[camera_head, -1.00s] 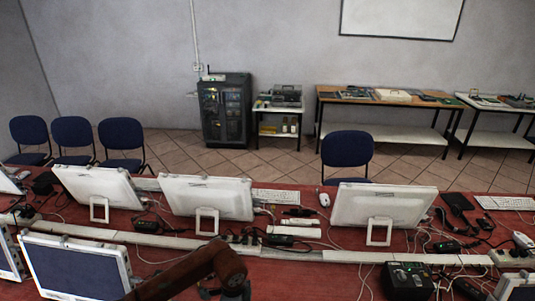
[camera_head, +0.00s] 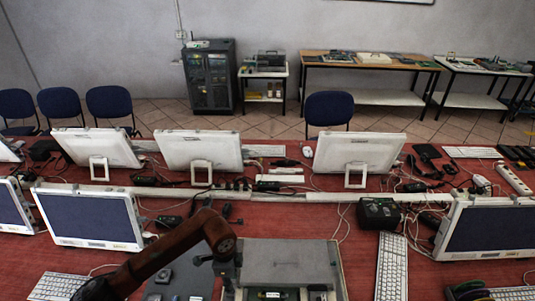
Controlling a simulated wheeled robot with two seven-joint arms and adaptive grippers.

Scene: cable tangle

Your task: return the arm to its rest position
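My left arm, rust-brown, comes in from the lower left and bends over the red desk (camera_head: 60,260). Its dark end, where my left gripper (camera_head: 214,261) is, sits low, just left of a grey instrument case (camera_head: 290,262). The fingers are small and dark against the dark items behind, so I cannot tell whether they are open or shut. I see nothing clearly held. My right arm and gripper are not in view.
White monitors (camera_head: 202,149) stand in a row behind a white cable duct (camera_head: 270,195), with loose cables around. Nearer stand a left monitor (camera_head: 88,216), a right monitor (camera_head: 490,228), a black box (camera_head: 379,214) and a keyboard (camera_head: 391,268). Chairs (camera_head: 329,109) stand beyond.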

